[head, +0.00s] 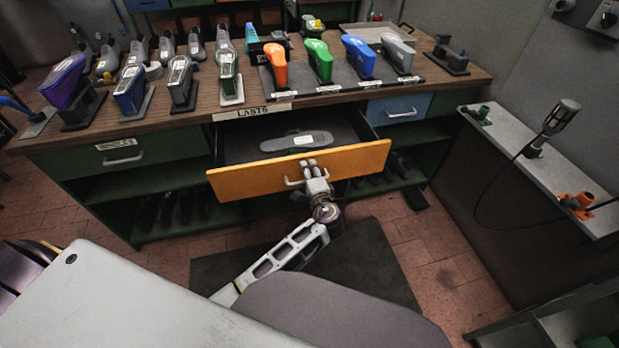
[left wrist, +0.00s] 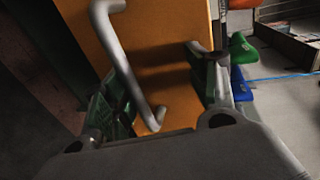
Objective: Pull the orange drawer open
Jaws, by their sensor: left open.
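The orange drawer (head: 250,179) stands pulled out from under the workbench, its inside showing. A grey sole-shaped piece (head: 290,142) lies in it. Its metal handle (head: 292,183) is on the front face and partly hidden by my left gripper (head: 312,168). In the left wrist view the bent handle (left wrist: 128,65) crosses in front of the orange drawer front (left wrist: 170,40), between the fingers of my left gripper (left wrist: 160,92). Those fingers are open, one on either side of the handle. I cannot tell whether they touch it. My right gripper is not in view.
The wooden workbench (head: 130,128) carries several shoe lasts, including an orange one (head: 275,66) and a green one (head: 319,60). A green drawer (head: 125,151) and a blue drawer (head: 399,108) are closed. A side shelf (head: 550,170) stands at the right. Tiled floor lies in front.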

